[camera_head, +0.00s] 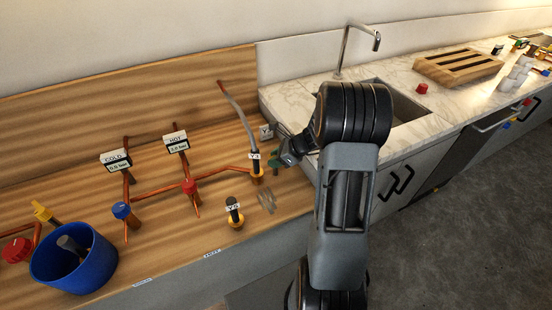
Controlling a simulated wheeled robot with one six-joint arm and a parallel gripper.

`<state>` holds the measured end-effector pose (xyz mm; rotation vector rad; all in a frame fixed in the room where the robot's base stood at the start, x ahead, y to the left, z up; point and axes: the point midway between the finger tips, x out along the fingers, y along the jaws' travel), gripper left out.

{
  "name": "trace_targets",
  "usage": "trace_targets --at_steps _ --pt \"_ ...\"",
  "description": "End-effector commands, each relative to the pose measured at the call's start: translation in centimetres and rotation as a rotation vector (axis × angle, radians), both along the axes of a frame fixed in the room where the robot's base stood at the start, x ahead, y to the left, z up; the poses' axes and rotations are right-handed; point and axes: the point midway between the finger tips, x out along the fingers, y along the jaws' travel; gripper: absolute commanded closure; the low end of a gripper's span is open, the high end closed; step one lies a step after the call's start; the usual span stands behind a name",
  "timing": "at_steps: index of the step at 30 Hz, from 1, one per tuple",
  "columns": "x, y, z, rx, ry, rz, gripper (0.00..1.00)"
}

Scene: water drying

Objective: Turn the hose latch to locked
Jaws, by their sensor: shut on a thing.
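A small white label sits on the fitting. The hose latch, a small dark green part (276,168), shows just right of the fitting. My gripper (284,158) comes in from the right and is shut on the latch. The fingertips are small and partly hidden by my arm, so the latch's exact angle cannot be told.
Copper pipes carry COLD (115,160) and HOT (176,142) gauges, a blue knob (121,210) and a red knob (190,186). A blue bucket (75,275) is at left; a sink (410,108) lies right.

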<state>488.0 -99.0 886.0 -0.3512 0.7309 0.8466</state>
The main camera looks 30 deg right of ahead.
Motion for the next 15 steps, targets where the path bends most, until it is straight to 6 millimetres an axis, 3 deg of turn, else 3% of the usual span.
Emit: trace_targets --at_steps 8,15 --pt "0.03 0.00 0.06 0.001 0.001 0.072 0.90" --pt "0.08 -0.02 0.12 0.001 0.002 0.257 0.90"
